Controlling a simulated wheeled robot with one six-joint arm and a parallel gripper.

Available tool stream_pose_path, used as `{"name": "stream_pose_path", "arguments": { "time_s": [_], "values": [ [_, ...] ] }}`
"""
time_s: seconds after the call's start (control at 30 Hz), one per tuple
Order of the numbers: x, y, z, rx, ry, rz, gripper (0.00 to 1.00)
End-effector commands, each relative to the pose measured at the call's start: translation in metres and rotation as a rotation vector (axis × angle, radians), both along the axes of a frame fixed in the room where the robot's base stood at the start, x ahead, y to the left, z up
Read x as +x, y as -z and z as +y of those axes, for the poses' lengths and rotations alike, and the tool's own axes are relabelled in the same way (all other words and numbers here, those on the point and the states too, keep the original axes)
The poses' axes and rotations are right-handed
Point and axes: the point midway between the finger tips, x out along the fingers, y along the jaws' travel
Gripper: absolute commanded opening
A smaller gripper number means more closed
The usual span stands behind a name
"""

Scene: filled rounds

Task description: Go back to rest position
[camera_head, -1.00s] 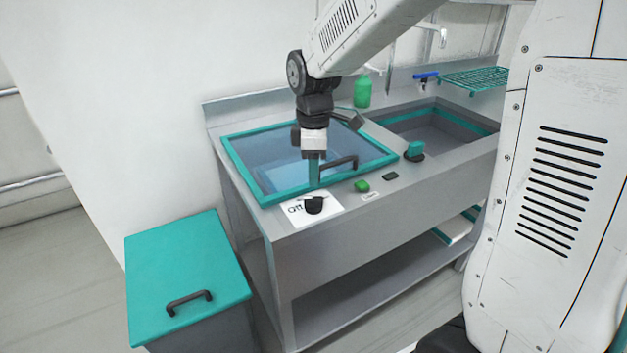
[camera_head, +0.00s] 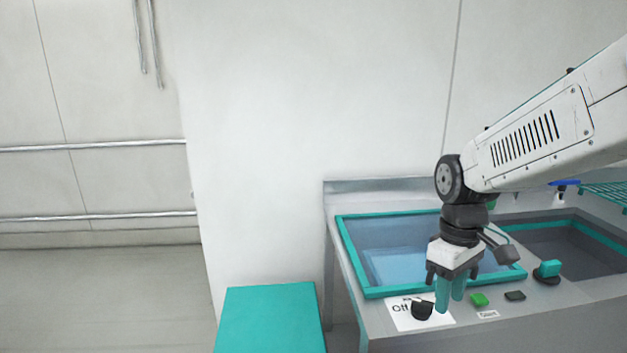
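My gripper (camera_head: 450,297) hangs from the arm at the right, fingers pointing down. Its two teal fingers show side by side with a narrow gap, and nothing is seen between them. It is in front of the teal-framed lid with a blue pane (camera_head: 384,293) on the metal counter. A black knob (camera_head: 421,311) on a white card reading "Off" is just left of the fingertips in the picture. I cannot tell how high the fingers are above the counter.
A green button (camera_head: 479,299) and a teal-topped switch (camera_head: 549,268) lie right of the gripper. An open sink (camera_head: 560,245) is at the right. A teal-topped bin (camera_head: 270,318) stands left of the counter. The floor at the far left is clear.

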Motion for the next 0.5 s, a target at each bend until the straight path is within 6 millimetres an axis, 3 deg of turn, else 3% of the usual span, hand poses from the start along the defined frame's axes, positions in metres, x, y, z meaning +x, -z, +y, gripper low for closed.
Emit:
{"name": "stream_pose_path", "arguments": {
  "time_s": [0.3,0.5],
  "values": [
    [-0.107,-0.040,-0.012,-0.037,0.433,-0.042,0.38],
    [-0.162,-0.052,-0.016,-0.028,0.592,-0.115,0.38]
  ]
}}
